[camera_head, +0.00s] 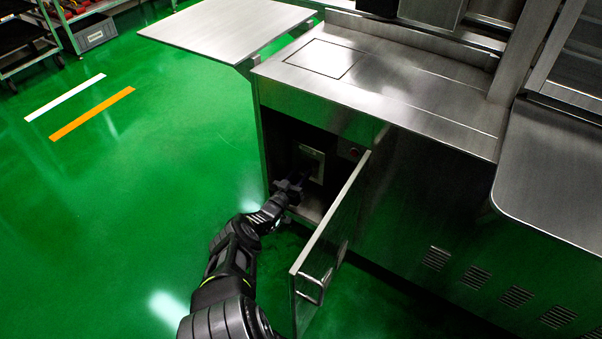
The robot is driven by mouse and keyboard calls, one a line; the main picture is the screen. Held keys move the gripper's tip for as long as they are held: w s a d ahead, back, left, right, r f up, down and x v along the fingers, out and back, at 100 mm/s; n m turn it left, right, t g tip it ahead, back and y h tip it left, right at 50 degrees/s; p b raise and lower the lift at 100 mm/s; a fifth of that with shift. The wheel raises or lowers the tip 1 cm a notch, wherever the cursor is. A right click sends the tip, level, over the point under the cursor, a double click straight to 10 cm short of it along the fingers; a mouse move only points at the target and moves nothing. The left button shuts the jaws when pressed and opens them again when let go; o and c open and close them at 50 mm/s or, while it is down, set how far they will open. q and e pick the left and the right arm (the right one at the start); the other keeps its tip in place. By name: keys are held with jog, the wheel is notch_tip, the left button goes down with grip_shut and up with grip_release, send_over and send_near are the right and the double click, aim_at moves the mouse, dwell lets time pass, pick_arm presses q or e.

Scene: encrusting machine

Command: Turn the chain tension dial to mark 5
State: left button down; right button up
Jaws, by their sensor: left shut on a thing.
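My left arm reaches from the bottom of the head view into an open, dark compartment (284,140) low in the steel machine. My left gripper (300,178) is inside the opening, in front of a small pale plate (312,160) on the compartment's back. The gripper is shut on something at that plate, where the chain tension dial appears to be. The dial itself and its marks are hidden by the gripper and too small to read. My right gripper is not in view.
The compartment's door (330,245) stands open to the right of my left arm, with a handle (318,290) on it. A steel shelf (228,28) juts out above left. The green floor (120,200) to the left is clear. A cart (30,45) stands far left.

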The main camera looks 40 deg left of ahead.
pick_arm(q)
jog(key=shift+f+m, duration=0.1)
jog(key=shift+m, duration=0.7)
jog(key=c, duration=0.9)
grip_release()
jog(key=shift+s+p, duration=0.25)
jog(key=shift+p, duration=0.15)
jog(key=s+p, duration=0.1)
jog(key=s, duration=0.1)
jog(key=s+p, duration=0.2)
jog(key=s, duration=0.1)
jog(key=s+d+p, duration=0.1)
jog(key=s+p, duration=0.1)
jog(key=shift+s+d, duration=0.1)
jog(key=shift+s, duration=0.05)
